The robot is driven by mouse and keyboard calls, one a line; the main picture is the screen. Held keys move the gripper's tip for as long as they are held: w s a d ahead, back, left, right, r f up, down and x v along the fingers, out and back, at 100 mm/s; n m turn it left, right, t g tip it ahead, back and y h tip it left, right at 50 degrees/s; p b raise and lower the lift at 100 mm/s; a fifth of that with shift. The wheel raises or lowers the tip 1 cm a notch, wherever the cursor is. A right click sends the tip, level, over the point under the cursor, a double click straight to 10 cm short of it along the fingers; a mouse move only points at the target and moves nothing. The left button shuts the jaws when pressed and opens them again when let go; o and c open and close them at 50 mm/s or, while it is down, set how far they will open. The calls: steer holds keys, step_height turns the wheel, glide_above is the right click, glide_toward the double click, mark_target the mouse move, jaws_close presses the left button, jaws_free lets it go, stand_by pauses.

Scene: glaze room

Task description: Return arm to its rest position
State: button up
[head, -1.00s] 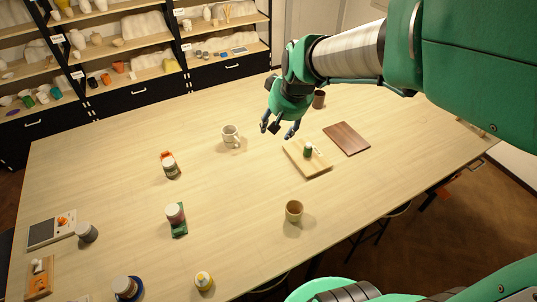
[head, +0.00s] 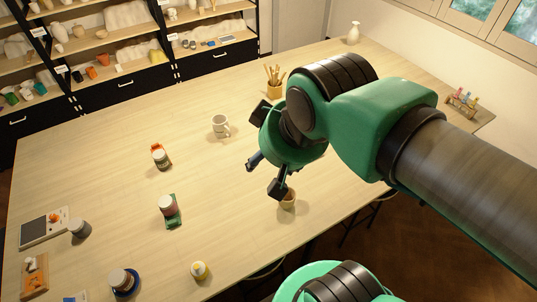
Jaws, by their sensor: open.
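My gripper (head: 268,177) shows in the head view, at the end of my green arm. It is open, with its fingers spread and nothing between them. It hangs over the middle right of the table (head: 105,190). A tan cup (head: 288,200) lies just below and beside the fingers in the picture and is partly covered by them. I cannot tell whether they touch. My arm reaches in from the right and hides much of the table's right side.
A pale mug (head: 220,126) stands left of my gripper. A tool pot (head: 275,87), a white bottle (head: 353,34) and a small rack (head: 463,102) stand farther back.

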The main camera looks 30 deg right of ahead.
stand_by(0.3)
step_height(320, 180, down, 12)
steer(key=b, duration=1.1)
steer(key=shift+r+b, duration=0.25)
steer(key=shift+b, duration=0.05)
